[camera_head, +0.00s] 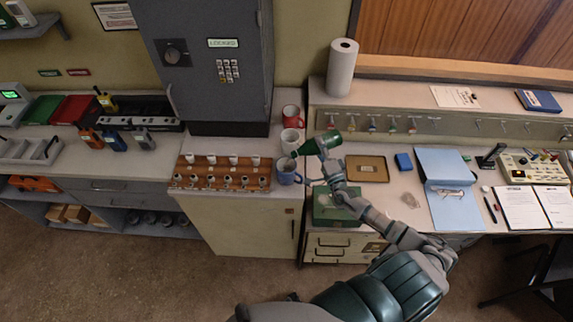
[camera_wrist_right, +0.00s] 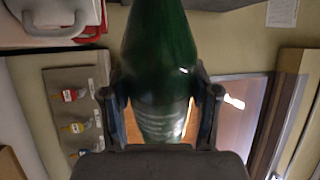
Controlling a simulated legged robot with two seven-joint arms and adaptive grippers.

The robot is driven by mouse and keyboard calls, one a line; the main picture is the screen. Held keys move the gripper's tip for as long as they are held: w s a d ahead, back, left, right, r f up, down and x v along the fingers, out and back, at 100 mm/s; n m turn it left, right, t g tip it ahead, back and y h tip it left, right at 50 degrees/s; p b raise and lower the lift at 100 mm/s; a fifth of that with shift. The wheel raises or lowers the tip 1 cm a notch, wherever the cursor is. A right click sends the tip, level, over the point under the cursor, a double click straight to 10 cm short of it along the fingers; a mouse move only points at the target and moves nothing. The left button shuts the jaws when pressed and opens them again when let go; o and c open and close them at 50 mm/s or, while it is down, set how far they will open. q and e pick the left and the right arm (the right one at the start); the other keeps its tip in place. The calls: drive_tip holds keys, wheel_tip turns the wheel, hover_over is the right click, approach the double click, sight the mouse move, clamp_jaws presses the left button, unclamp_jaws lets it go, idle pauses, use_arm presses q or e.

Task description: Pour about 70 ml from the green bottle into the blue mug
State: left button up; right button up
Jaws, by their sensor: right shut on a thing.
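The green bottle (camera_head: 329,140) is held in the air, tilted well over, with its neck pointing down and left. Its mouth is close above and slightly right of the blue mug (camera_head: 289,178). The blue mug stands upright at the counter's front edge, and I cannot make out a stream or its liquid level. My right gripper (camera_head: 330,163) is shut on the bottle. In the right wrist view, the bottle (camera_wrist_right: 160,50) sits between the two fingers of the gripper (camera_wrist_right: 162,108). My left gripper is not in view.
A white mug (camera_head: 290,141) and a red mug (camera_head: 291,115) stand behind the blue mug. A wooden rack (camera_head: 222,171) of stamps is to its left. A green box (camera_head: 335,210) is below my right forearm. A brown tray (camera_head: 367,169) lies to the right.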

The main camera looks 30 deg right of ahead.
sight(319, 152)
drive_tip(key=f+m+b, duration=0.1)
drive_tip(key=m+b, duration=0.1)
drive_tip(key=f+m+h+b, duration=0.1)
drive_tip(key=f+b, duration=0.1)
drive_tip(key=f+m+h+b, duration=0.1)
drive_tip(key=m+b, duration=0.1)
drive_tip(key=shift+d+f+m, duration=0.3)
drive_tip(key=shift+f, duration=0.1)
drive_tip(key=shift+r, duration=0.25)
drive_tip(key=shift+f+m+g+h+b, duration=0.35)
drive_tip(key=shift+f+m, duration=0.25)
drive_tip(key=shift+m, duration=0.6)
